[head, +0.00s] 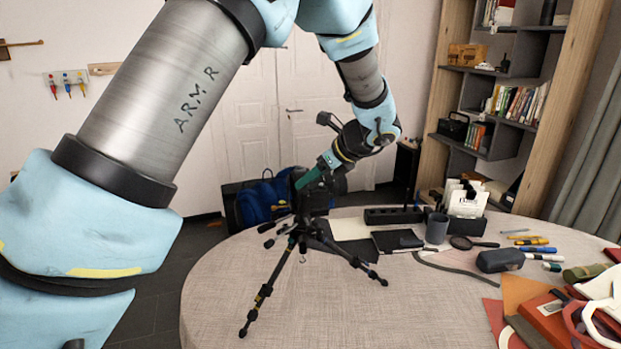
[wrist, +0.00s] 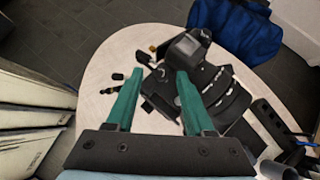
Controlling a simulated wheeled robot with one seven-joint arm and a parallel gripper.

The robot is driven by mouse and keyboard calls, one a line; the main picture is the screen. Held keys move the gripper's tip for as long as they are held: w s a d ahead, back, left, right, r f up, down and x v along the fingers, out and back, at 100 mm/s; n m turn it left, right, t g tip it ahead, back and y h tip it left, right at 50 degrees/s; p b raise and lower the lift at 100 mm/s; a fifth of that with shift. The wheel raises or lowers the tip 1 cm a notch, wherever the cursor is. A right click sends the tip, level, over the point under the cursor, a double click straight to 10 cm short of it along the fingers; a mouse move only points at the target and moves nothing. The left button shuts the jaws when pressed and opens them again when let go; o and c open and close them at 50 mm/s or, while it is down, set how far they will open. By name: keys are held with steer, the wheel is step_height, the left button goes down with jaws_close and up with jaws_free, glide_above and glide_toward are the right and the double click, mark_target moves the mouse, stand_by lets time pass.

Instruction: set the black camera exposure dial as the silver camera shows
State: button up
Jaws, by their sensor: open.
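The black camera (head: 316,201) sits on top of a black tripod (head: 288,246) on the round table and is partly hidden behind my gripper in the head view. In the wrist view the black camera (wrist: 188,46) is just beyond and right of my fingertips. My gripper (head: 304,182) has teal fingers and reaches down from the upper right to the camera top. In the wrist view my gripper (wrist: 160,64) is open, with nothing clearly held between the fingers. I cannot make out the exposure dial or its setting. I cannot identify a silver camera in either view.
The table (head: 232,290) has bare cloth at front left. A grey mug (head: 437,228), a magnifying glass (head: 466,243), a grey case (head: 500,260) and several pens lie right of the tripod. A blue bag (head: 264,198) is behind the table. Shelves (head: 497,95) stand at back right.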

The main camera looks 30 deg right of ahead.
steer(key=b+v, duration=0.3)
steer(key=v, duration=0.7)
steer(key=shift+s+r+b, duration=0.25)
steer(key=shift+s+b, duration=0.05)
steer(key=shift+b, duration=0.05)
steer(key=shift+d, duration=0.1)
steer(key=w+a+f+n+g, duration=0.2)
steer(key=a+f+n, duration=0.15)
steer(key=a, duration=0.35)
steer(key=w+a+f+n+g, duration=0.2)
steer(key=a+n, duration=0.2)
steer(key=a, duration=0.3)
steer(key=w+a+f+n+g, duration=0.1)
steer(key=a+f+n, duration=0.25)
steer(key=a, duration=0.45)
steer(key=s+a+f+n+h+b, duration=0.1)
steer(key=s+a+f+n+h, duration=0.1)
steer(key=a+n, duration=0.7)
steer(key=s+a+f+n+g+h, duration=0.1)
steer(key=s+a+f+n, duration=0.3)
steer(key=a+n, duration=0.5)
steer(key=shift+s+a+f+n+h+b, duration=0.25)
steer(key=shift+s+a+n+h+b, duration=0.15)
steer(key=shift+s+a+h, duration=0.3)
steer(key=shift+w+a, duration=0.1)
steer(key=shift+w, duration=0.05)
steer(key=shift+c, duration=0.3)
